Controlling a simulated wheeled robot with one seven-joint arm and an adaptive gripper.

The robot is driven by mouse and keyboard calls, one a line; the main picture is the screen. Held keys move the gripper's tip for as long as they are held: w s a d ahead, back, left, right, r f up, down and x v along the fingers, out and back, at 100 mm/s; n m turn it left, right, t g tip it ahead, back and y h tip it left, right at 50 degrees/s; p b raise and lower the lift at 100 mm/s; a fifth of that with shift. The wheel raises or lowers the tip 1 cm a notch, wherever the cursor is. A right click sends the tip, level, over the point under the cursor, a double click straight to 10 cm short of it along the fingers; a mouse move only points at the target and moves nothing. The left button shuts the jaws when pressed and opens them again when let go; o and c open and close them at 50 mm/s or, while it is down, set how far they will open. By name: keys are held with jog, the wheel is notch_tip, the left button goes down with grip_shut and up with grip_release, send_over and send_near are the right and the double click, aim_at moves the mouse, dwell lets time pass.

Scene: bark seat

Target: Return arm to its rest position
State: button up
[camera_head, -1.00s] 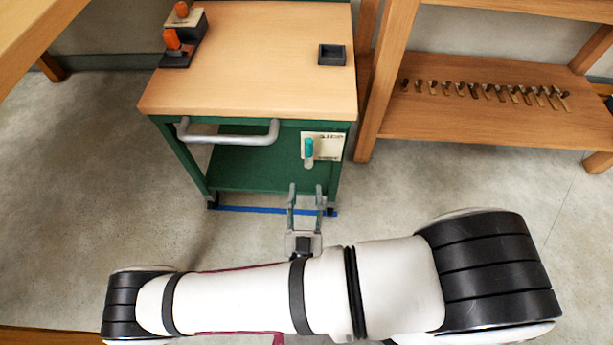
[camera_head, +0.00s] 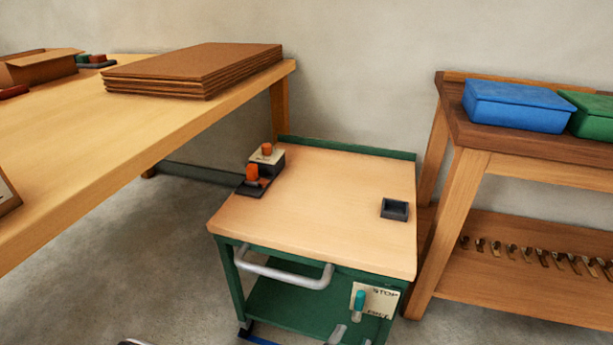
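Only the grey fingertips of my gripper (camera_head: 351,335) show, at the bottom edge of the head view. They stand apart with nothing seen between them, just below the teal-handled lever (camera_head: 360,300) on the front of the green cart. They look clear of the lever, but the exact gap is hard to judge. The rest of my gripper and nearly all of my arm are below the frame. The lever's plate (camera_head: 380,297) is marked STOP at its top; the lower word is partly hidden.
The cart (camera_head: 330,190) has a wooden top, a grey handle (camera_head: 285,275), orange-knobbed blocks (camera_head: 258,172) and a small dark tray (camera_head: 394,209). A table (camera_head: 120,125) with stacked brown sheets (camera_head: 195,70) is at left. A shelf (camera_head: 540,145) with blue (camera_head: 517,105) and green (camera_head: 592,117) bins is at right.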

jog(key=s+d+r+m+g+h, duration=0.15)
jog(key=d+r+m+g, duration=0.25)
jog(key=r+m+g, duration=0.9)
jog(key=s+d+r+m+g+h, duration=0.15)
jog(key=d+r+m+g, duration=0.5)
jog(key=m, duration=1.15)
jog(key=s+r+m+y, duration=0.6)
jog(key=s+m+y, duration=0.2)
jog(key=m, duration=0.7)
jog(key=s+r+m+y, duration=0.5)
jog(key=s+m+y, duration=0.2)
jog(key=m, duration=0.9)
notch_tip(320, 180, up, 33)
jog(key=t+p, duration=0.5)
jog(key=p, duration=2.6)
jog(key=shift+n, duration=0.3)
